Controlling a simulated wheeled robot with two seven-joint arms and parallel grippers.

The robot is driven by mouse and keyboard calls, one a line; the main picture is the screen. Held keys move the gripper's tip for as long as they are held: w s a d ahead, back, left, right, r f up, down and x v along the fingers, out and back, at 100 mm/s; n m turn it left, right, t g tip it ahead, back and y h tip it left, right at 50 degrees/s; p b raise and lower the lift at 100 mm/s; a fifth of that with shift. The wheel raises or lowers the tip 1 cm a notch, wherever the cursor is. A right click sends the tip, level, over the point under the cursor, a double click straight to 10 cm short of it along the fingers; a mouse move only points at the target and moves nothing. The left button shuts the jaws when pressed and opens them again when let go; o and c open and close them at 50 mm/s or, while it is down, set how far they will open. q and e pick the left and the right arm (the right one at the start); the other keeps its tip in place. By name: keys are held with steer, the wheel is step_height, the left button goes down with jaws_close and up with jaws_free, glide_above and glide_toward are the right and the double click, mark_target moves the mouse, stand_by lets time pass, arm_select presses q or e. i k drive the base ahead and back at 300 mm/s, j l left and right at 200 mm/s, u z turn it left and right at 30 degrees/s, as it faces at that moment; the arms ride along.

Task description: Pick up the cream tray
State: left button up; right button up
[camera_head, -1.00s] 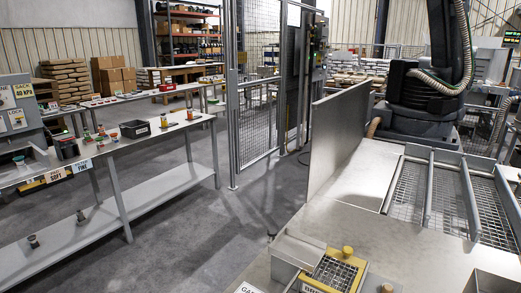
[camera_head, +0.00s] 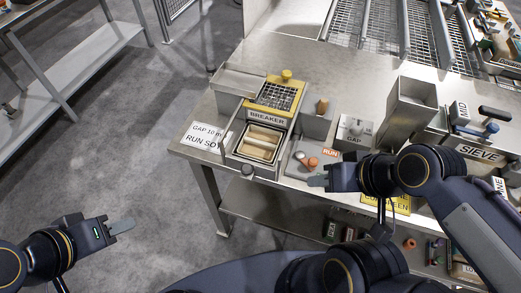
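The cream tray (camera_head: 260,144) sits low in the front opening of the yellow-topped breaker unit (camera_head: 268,114), near the bench's front edge. My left gripper (camera_head: 123,226) is over the floor at the lower left, well away from the tray and touching nothing. My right gripper (camera_head: 316,181) is at the bench's front edge, to the right of the tray and in front of the run panel, apart from the tray. Both grippers show nearly edge-on, so their finger gaps cannot be made out. I see nothing held in either one.
The run panel (camera_head: 310,158) with an orange knob and the gap unit (camera_head: 354,132) stand right of the breaker. A white sign (camera_head: 202,137) lies to its left. The sieve unit (camera_head: 480,150) is farther right. Open floor lies left of the bench (camera_head: 195,160).

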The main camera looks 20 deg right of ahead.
mark_target(259, 143)
steer(key=z, duration=0.4)
steer(key=j+z, duration=0.15)
steer(key=z, duration=0.3)
steer(key=j+z, duration=0.1)
steer(key=z, duration=0.3)
steer(key=j, duration=0.95)
steer(key=i+j, duration=0.1)
steer(key=j, duration=0.85)
